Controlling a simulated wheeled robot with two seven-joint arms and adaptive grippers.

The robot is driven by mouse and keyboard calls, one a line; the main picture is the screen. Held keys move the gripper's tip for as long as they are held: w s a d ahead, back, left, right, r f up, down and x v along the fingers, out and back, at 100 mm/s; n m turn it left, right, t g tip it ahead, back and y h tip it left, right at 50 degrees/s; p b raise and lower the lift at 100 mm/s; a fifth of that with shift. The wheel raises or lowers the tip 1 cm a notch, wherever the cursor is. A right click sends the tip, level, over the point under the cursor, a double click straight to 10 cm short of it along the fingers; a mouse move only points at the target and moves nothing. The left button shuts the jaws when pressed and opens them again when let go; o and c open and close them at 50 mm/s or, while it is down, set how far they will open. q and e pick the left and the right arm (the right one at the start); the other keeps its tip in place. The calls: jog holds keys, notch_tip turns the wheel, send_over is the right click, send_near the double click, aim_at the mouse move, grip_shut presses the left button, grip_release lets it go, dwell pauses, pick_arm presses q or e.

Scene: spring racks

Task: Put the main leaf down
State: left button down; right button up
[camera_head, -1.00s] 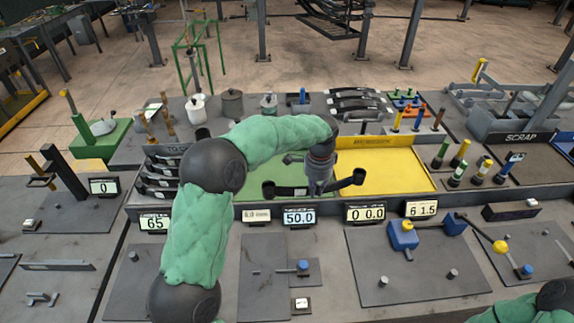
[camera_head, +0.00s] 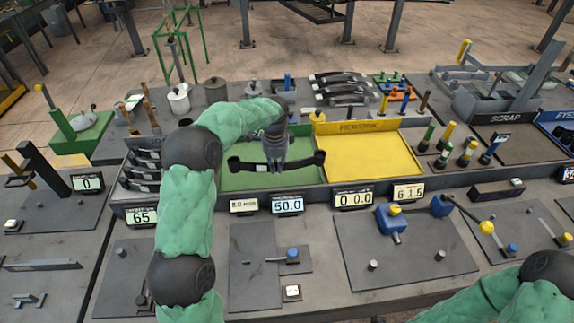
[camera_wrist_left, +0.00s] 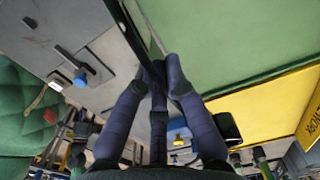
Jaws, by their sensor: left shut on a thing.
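The main leaf (camera_head: 249,166) is a dark, slightly curved bar with thick rolled ends. My left gripper (camera_head: 275,166) is shut on its middle, with the fingers pointing down. The leaf lies crosswise over the green tray (camera_head: 240,182), its right end near the border with the yellow tray. I cannot tell whether it touches the tray floor. In the left wrist view, the dark fingers (camera_wrist_left: 160,100) are close together over the edge of the green tray (camera_wrist_left: 230,40). My right arm shows at the bottom right, but its gripper is out of view.
The yellow tray (camera_head: 372,158) adjoins on the right and looks empty. A rack of dark leaves (camera_head: 143,172) stands to the left, and more leaves (camera_head: 342,88) lie behind. Small displays (camera_head: 287,203) line the front edge. Colored-top posts (camera_head: 467,152) stand to the right.

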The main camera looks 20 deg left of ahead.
aim_at(269, 182)
pick_arm(q)
jog(key=shift+w+a+f, duration=0.15)
jog(key=shift+a+f, duration=0.75)
jog(key=shift+f, duration=0.05)
jog(key=shift+w+a+f, duration=0.1)
jog(key=shift+a+f, duration=0.75)
jog(key=shift+f, duration=0.1)
jog(key=shift+f+b, duration=0.5)
jog(key=shift+f, duration=1)
jog(key=shift+f, duration=0.1)
jog(key=c, duration=1.4)
grip_release()
jog(key=shift+f, duration=0.15)
jog(key=shift+o, duration=0.5)
jog(key=shift+s, duration=0.1)
notch_tip(269, 182, up, 12)
jog(key=p, duration=0.1)
jog(key=shift+p, duration=0.4)
jog(key=shift+d+r, duration=0.1)
jog(key=shift+r, duration=0.1)
